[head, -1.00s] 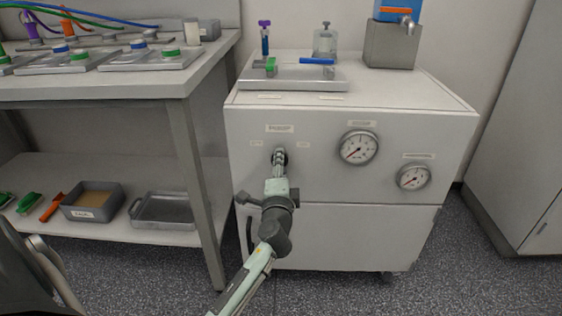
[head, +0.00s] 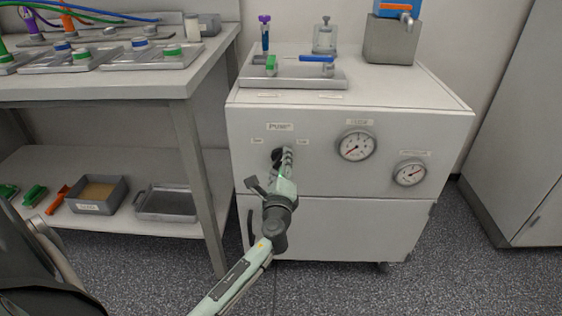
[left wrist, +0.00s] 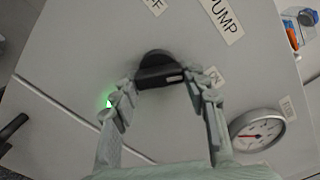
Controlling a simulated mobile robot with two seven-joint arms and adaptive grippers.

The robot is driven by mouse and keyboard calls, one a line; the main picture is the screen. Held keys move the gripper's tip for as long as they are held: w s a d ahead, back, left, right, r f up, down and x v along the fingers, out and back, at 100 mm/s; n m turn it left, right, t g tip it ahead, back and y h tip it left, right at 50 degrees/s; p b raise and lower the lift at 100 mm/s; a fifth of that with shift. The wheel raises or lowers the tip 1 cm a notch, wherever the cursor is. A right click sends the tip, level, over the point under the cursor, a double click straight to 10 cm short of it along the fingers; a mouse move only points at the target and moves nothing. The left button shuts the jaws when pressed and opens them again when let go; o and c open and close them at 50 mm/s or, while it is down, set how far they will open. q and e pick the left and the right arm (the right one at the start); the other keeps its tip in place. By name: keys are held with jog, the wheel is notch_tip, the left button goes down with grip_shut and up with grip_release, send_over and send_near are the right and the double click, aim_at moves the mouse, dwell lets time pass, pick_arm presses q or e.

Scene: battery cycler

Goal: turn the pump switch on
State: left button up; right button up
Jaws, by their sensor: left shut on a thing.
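The pump switch (head: 277,158) is a black rotary knob on the front of the white cabinet, under a "PUMP" label (head: 280,127). It also shows in the left wrist view (left wrist: 158,68), its bar lying between my fingers. My left gripper (head: 286,154) is at the knob, its fingertips at the two ends of the bar in the left wrist view (left wrist: 162,80), shut on it. Part of the knob is hidden by the fingers in the head view. A green light (left wrist: 108,103) glows beside one finger. My right gripper is not in view.
Two round gauges (head: 356,146) (head: 410,172) sit on the panel right of the knob. A tray (head: 300,78) with small valves lies on the cabinet top. A bench (head: 150,88) with a lower shelf stands left. The floor to the right is clear.

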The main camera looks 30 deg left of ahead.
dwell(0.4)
pick_arm(q)
jog(key=o, duration=1.2)
jog(key=v, duration=1.2)
jog(key=shift+f, duration=0.1)
